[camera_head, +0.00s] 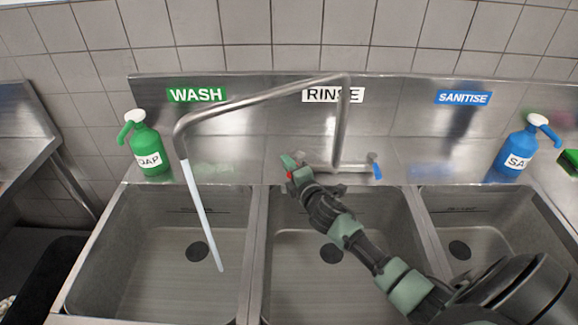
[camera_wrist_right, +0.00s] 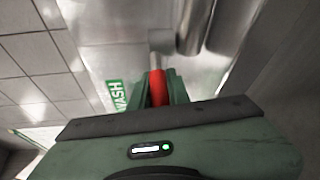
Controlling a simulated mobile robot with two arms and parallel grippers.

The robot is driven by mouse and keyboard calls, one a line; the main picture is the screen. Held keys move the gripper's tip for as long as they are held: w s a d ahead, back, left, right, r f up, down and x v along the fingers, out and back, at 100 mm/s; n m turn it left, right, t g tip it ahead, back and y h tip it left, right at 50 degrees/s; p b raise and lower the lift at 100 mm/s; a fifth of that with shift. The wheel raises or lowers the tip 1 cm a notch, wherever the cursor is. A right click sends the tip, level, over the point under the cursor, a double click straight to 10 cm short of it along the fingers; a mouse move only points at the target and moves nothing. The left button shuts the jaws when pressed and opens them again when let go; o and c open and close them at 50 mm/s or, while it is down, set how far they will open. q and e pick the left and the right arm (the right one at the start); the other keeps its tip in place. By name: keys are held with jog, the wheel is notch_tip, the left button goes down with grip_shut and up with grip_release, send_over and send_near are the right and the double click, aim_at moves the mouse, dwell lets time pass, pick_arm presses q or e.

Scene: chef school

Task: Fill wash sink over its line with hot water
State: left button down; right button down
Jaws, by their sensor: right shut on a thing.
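The wash sink (camera_head: 150,285) is the left basin, under the green WASH sign (camera_head: 197,95). The faucet (camera_head: 262,95) has its spout swung over it, and a pale water stream (camera_head: 203,215) runs from the spout into the basin. The drain (camera_head: 198,252) shows; I cannot tell the water depth. A faint dark mark lies high on the basin's back wall. My right gripper (camera_head: 292,168) is at the faucet's left side, shut on the red hot-water handle (camera_wrist_right: 158,88). The blue handle (camera_head: 375,166) is free on the right. My left gripper is not in view.
The rinse sink (camera_head: 285,285) lies below my right arm, and the sanitise sink (camera_head: 440,225) is at the right. A green soap bottle (camera_head: 147,150) and a blue sanitiser bottle (camera_head: 519,150) stand on the back ledge. A tiled wall (camera_head: 270,40) rises behind.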

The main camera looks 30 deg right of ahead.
jog(key=c, duration=1.3)
grip_release()
jog(key=shift+c, duration=0.2)
jog(key=s+a+r+b, duration=0.1)
jog(key=s, duration=0.6)
jog(key=shift+s, duration=0.35)
